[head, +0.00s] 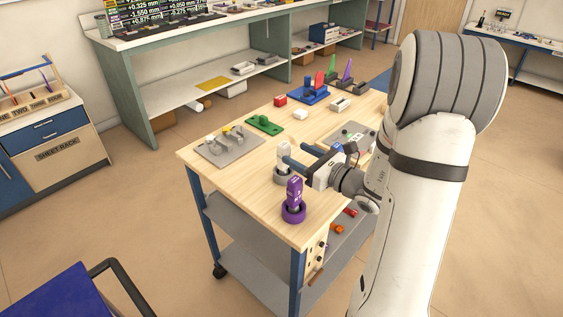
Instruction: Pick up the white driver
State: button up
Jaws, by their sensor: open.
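The white driver (284,152) stands upright in a round grey holder (280,177) near the left-front part of the wooden table. My gripper (295,154) comes in from the right with its two blue fingers spread and pointing left. The nearer fingertip overlaps the driver in the picture; I cannot tell whether it touches. The gripper holds nothing that I can see. The lower part of the driver is partly hidden by the holder and the nearer finger.
A purple driver (294,190) stands in a purple ring holder (293,213) just in front. A grey plate (226,158) with small parts lies behind left, near a green block (264,125). Several blocks and a blue fixture (308,96) occupy the far end.

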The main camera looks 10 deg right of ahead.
aim_at(279, 145)
jog(key=shift+w+f, duration=0.55)
jog(key=shift+f, duration=0.1)
jog(key=x, duration=0.7)
jog(key=shift+w+a+p, duration=0.1)
jog(key=shift+w+p, duration=0.1)
jog(key=shift+p, duration=0.1)
jog(key=shift+c, duration=0.6)
jog(key=c, duration=1)
